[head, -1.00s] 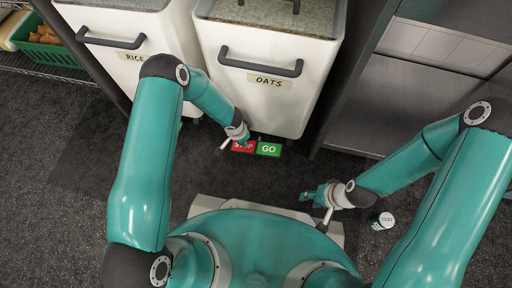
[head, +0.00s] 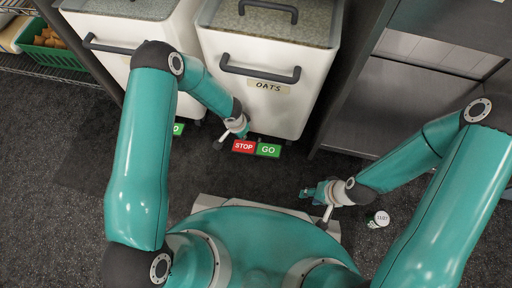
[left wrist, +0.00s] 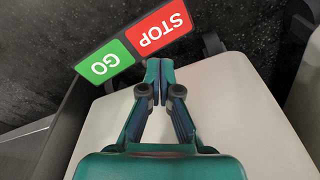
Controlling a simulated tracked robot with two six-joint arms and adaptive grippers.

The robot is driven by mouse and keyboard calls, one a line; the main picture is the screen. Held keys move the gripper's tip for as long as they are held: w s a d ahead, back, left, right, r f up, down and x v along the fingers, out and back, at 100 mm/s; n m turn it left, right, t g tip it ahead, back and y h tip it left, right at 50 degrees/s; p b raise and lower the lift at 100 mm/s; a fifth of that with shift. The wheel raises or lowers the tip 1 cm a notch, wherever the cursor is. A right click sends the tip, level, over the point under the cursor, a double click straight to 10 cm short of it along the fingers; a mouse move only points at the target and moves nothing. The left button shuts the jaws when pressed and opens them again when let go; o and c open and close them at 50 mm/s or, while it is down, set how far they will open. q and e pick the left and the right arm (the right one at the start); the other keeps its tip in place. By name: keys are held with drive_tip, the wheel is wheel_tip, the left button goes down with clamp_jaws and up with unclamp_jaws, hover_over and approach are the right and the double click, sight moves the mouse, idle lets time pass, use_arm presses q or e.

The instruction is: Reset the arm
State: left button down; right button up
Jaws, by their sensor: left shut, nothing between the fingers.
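A second white bin (head: 115,58) stands to the left, partly behind my left arm, with a green pedal (head: 178,129) below it. A small can (head: 378,219) is on the floor near my right gripper. A green crate (head: 52,57) sits on a rack at top left. Dark floor lies between.

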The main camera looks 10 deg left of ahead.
idle(0.4)
use_arm(q)
drive_tip(key=s+d+r+n+g+h+p, duration=0.15)
drive_tip(key=s+r+n, duration=0.3)
drive_tip(key=s, duration=0.55)
drive_tip(key=s+d+r+n+h+p, duration=0.15)
drive_tip(key=s+r+n, duration=0.3)
drive_tip(key=s, duration=0.55)
wheel_tip(320, 180, up, 38)
drive_tip(key=w+a+p, duration=0.1)
drive_tip(key=p, duration=3.6)
drive_tip(key=shift+f+m, duration=0.25)
drive_tip(key=shift+m, duration=0.05)
